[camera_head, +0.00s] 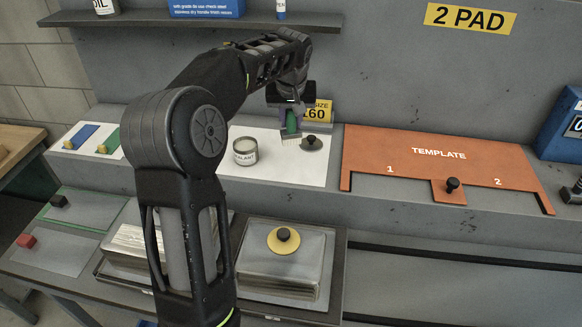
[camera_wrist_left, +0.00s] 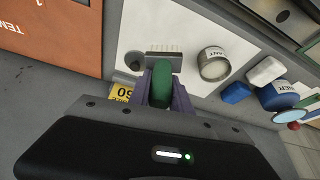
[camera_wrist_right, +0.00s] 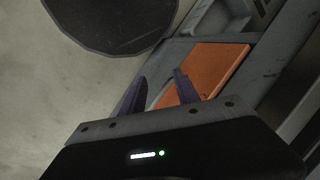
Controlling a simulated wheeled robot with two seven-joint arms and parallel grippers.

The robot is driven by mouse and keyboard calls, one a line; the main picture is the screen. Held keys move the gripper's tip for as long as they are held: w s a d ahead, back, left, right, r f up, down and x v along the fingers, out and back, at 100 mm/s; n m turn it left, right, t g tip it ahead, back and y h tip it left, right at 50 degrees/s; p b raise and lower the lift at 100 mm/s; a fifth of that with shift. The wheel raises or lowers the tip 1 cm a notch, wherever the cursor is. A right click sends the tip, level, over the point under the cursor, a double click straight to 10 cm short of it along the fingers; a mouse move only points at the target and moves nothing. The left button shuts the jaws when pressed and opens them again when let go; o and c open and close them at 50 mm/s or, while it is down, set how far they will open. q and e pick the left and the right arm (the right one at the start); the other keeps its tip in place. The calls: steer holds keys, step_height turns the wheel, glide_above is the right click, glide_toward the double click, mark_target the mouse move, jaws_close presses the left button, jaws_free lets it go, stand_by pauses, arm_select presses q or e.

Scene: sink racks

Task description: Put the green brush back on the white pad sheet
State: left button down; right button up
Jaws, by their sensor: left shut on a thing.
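The green brush (camera_head: 291,124) hangs upright in my left gripper (camera_head: 290,112), bristles down, over the right part of the white pad sheet (camera_head: 275,170). In the left wrist view the green handle (camera_wrist_left: 161,84) sits between the two fingers of my left gripper (camera_wrist_left: 163,100), and the pale bristle head points away from it. I cannot tell whether the bristles touch the sheet. My right gripper (camera_wrist_right: 160,92) shows only in its own wrist view, with its fingers apart and nothing between them.
A sealant can (camera_head: 245,151) stands on the sheet left of the brush. A dark round knob (camera_head: 311,141) is close on the brush's right. A yellow sign (camera_head: 318,111) stands behind. The orange template (camera_head: 400,165) lies to the right. Metal plates (camera_head: 280,275) are on the lower front shelf.

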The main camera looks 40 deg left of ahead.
mark_target(291, 138)
arm_select(q)
step_height(291, 138, down, 6)
steer(key=b, duration=0.4)
steer(key=shift+f, duration=0.2)
steer(key=shift+w+f, duration=0.1)
steer(key=shift+f+b, duration=1.4)
steer(key=shift+f, duration=0.35)
steer(key=shift+f, duration=0.25)
steer(key=c, duration=1.2)
jaws_free()
